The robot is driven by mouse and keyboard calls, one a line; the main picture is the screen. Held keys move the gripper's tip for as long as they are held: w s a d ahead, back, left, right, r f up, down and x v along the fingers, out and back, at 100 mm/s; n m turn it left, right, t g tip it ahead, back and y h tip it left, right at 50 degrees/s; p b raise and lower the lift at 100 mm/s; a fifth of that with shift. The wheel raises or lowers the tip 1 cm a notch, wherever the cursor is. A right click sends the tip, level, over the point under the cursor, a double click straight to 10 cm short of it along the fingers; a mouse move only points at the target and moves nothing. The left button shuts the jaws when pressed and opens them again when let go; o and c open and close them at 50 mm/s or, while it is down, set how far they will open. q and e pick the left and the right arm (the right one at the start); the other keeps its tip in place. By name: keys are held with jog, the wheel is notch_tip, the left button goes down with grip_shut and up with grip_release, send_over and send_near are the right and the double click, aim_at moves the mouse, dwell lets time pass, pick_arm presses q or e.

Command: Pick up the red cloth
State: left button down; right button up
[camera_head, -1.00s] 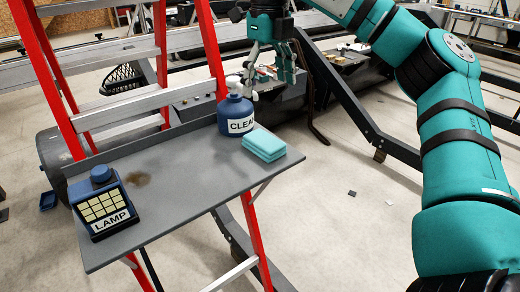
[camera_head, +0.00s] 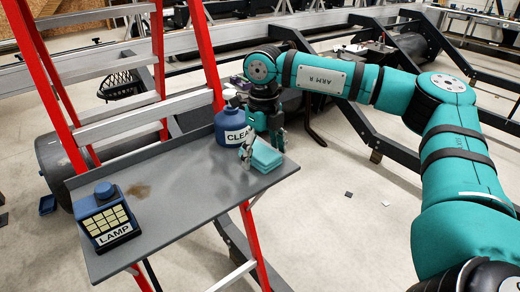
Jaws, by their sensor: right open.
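No red cloth shows in the camera_head view. A folded turquoise cloth (camera_head: 266,158) lies at the right end of a grey shelf (camera_head: 190,190) on a red ladder. My right gripper (camera_head: 263,150) points down over this cloth with its fingers open, near its left and right sides. I cannot tell whether the fingers touch it. The gripper hides part of the cloth's top. My left gripper is out of view.
A blue bottle labelled CLEA (camera_head: 230,127) stands just behind and left of the cloth, close to my gripper. A blue lamp box (camera_head: 106,218) stands at the shelf's left end. The shelf's middle is bare except for a brown stain.

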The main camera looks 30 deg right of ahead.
jog(key=shift+f, duration=0.25)
jog(key=c, duration=1.2)
jog(key=shift+o, duration=0.2)
jog(key=shift+r, duration=0.15)
jog(key=shift+r+b, duration=0.5)
jog(key=shift+b, duration=0.1)
jog(key=shift+a+r+b, duration=0.25)
jog(key=shift+r+b, duration=0.45)
jog(key=shift+r, duration=0.35)
jog(key=s+a+b, duration=0.1)
jog(key=a, duration=0.3)
jog(key=s+a+r+b, duration=0.1)
jog(key=s+a+b, duration=0.1)
jog(key=a, duration=0.3)
jog(key=s+a+b, duration=0.1)
jog(key=a+b, duration=0.1)
jog(key=a, duration=0.3)
jog(key=shift+s+r, duration=0.2)
jog(key=shift+s, duration=0.15)
jog(key=shift+s+a+r, duration=0.15)
jog(key=shift+a, duration=0.25)
